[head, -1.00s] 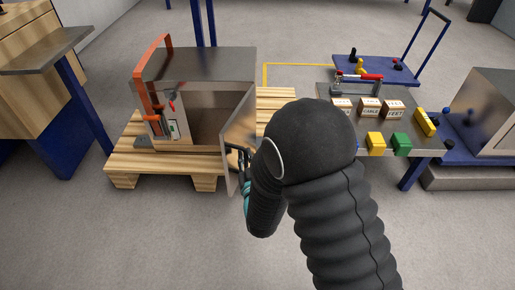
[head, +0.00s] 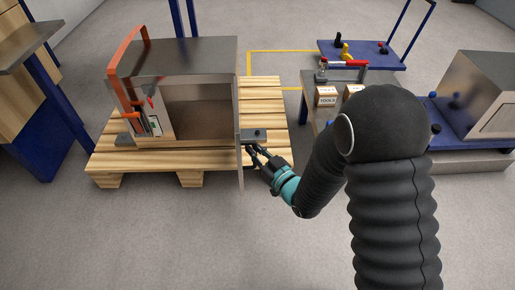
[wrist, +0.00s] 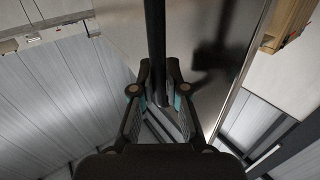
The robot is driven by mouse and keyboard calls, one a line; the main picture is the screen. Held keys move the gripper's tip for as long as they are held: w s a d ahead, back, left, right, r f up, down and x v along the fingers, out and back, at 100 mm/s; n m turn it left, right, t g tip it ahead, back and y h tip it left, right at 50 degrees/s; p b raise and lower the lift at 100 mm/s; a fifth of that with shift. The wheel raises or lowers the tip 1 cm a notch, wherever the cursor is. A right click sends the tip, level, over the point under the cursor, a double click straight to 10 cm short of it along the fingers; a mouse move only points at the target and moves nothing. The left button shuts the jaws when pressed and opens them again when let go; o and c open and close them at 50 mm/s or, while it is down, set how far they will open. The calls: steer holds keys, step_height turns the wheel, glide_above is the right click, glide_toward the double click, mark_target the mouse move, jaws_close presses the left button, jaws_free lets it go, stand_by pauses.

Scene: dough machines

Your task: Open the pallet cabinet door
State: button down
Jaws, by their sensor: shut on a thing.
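The grey metal pallet cabinet (head: 185,57) stands on a wooden pallet in the head view, its front uncovered. Its door (head: 240,168) stands swung out from the right side, seen almost edge-on. My gripper (head: 254,150) is at the door's right face, shut on the dark door handle. In the wrist view, the fingers of my gripper (wrist: 158,88) close around the dark upright handle bar (wrist: 156,35), beside the shiny door panel (wrist: 215,50). The fingertips are small in the head view.
The wooden pallet (head: 265,105) extends beyond the cabinet on both sides. A grey worktable (head: 308,100) with boxes stands to the right, partly behind my arm. Grey floor in front is clear.

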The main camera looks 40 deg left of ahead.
steer(key=shift+w+r, duration=0.15)
steer(key=shift+r, duration=0.05)
steer(key=c, duration=1.2)
jaws_free()
steer(key=shift+f, duration=0.1)
steer(key=d, duration=0.4)
steer(key=s+d, duration=0.1)
steer(key=d, duration=0.7)
steer(key=shift+s, duration=0.4)
steer(key=shift+a+f, duration=0.1)
steer(key=shift+f, duration=0.05)
